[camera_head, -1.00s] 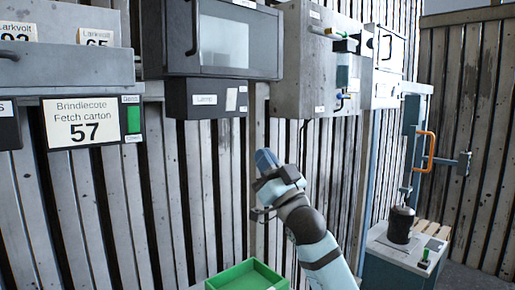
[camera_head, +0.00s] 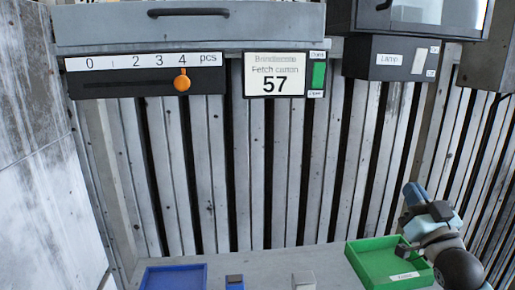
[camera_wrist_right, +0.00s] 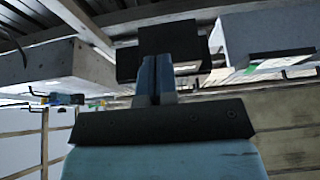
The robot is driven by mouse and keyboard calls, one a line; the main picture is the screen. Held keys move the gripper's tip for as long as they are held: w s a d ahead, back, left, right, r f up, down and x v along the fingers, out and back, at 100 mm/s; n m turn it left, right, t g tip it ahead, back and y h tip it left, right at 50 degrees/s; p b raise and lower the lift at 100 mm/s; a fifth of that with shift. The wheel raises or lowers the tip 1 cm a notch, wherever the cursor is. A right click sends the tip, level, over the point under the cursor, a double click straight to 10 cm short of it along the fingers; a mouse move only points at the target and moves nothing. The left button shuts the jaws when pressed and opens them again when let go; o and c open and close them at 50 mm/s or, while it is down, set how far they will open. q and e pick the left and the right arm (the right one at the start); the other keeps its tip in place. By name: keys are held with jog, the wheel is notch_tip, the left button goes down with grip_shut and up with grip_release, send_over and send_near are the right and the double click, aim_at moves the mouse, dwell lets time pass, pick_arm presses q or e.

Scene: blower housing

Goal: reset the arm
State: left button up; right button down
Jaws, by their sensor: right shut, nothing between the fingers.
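My right gripper (camera_head: 408,190) shows at the lower right of the head view, raised near the slatted wall, above and beside the green tray (camera_head: 362,273). Its blue fingers are shut with nothing between them. In the right wrist view the closed fingers (camera_wrist_right: 155,80) point up at dark and grey boxes overhead. My left gripper is in neither current view.
A blue tray (camera_head: 150,278), a small blue item (camera_head: 235,283) and a small grey block (camera_head: 303,280) are on the bench (camera_head: 262,262). Above hang a slider panel (camera_head: 130,85) with an orange knob (camera_head: 182,83), a "57" sign (camera_head: 270,84) and a lamp box (camera_head: 388,60).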

jog(key=s+a+f+g+p, duration=0.1)
jog(key=s+a+f+g, duration=0.1)
jog(key=f, duration=0.6)
jog(key=s+a+f+g+p, duration=0.1)
jog(key=s+a+f+g, duration=0.2)
jog(key=f, duration=0.6)
jog(key=s+a+f+g+p, duration=0.1)
jog(key=s+a+f+g, duration=0.1)
jog(key=f, duration=0.6)
jog(key=s+a+f+n+g+p, duration=0.1)
jog(key=s+a+f, duration=0.3)
jog(key=s+f, duration=0.4)
jog(key=s+a+f+g+y, duration=0.1)
jog(key=s+a+f+g, duration=0.3)
jog(key=s+f, duration=0.5)
jog(key=shift+s+n+p, duration=0.35)
jog(key=shift+s+n, duration=0.05)
jog(key=shift+s, duration=0.6)
